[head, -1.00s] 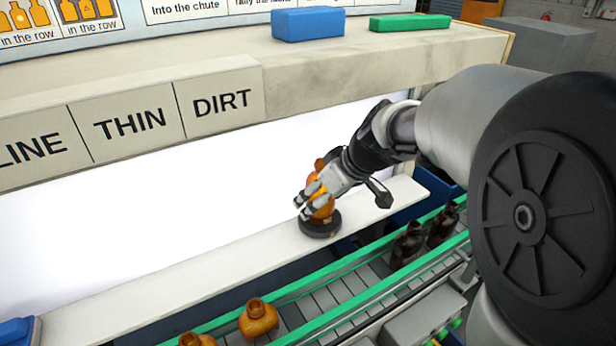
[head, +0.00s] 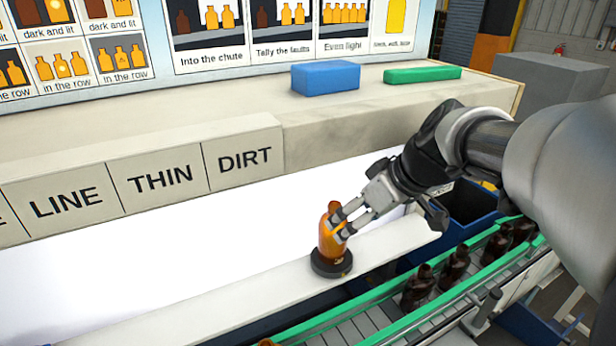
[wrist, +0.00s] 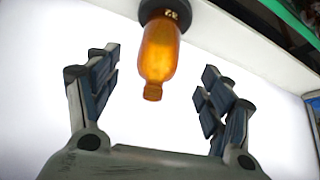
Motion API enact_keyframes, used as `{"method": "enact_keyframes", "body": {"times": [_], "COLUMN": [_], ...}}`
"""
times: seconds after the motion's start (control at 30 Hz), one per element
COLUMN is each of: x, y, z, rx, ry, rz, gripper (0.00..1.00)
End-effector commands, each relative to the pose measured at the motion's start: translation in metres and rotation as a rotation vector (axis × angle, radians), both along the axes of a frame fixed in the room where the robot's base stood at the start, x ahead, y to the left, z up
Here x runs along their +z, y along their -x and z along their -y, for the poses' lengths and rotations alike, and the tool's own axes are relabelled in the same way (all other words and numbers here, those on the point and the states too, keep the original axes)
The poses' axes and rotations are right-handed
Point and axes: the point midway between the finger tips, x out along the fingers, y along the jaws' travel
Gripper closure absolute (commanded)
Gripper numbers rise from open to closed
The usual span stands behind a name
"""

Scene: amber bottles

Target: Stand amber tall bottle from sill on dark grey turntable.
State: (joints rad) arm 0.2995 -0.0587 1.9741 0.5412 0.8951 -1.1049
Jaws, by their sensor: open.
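The amber tall bottle (head: 329,239) stands upright on the small dark grey turntable (head: 332,265), which sits on the white sill (head: 225,300). My gripper (head: 345,220) is open at the bottle's upper right in the head view, and its fingertips partly cover the bottle's side. In the wrist view the bottle (wrist: 159,55) lies beyond the gap between my spread fingers (wrist: 160,75), with clear space on both sides. Its base meets the turntable (wrist: 165,10) at the top edge of that view.
A bright panel (head: 110,270) lies behind the sill. In front runs a green-railed conveyor (head: 400,325) with several dark bottles (head: 455,265). A blue bin (head: 470,205) stands at the right. Blue (head: 325,77) and green (head: 422,75) blocks lie on the ledge above.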

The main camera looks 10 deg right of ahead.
Motion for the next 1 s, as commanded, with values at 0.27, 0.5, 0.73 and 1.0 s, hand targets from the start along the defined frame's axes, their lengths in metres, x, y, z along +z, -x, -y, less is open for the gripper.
{"method": "enact_keyframes", "body": {"times": [0.27, 0.5, 0.73, 1.0], "x": [0.008, -0.017, -0.045, -0.050], "y": [0.044, 0.160, 0.220, 0.227], "z": [-0.015, -0.039, -0.032, -0.029], "rx": [-0.059, -0.312, -0.499, -0.536], "ry": [0.005, 0.036, 0.050, 0.048], "rz": [-0.048, -0.149, -0.158, -0.160], "gripper": [0.27, 0.27, 0.27, 0.27]}}
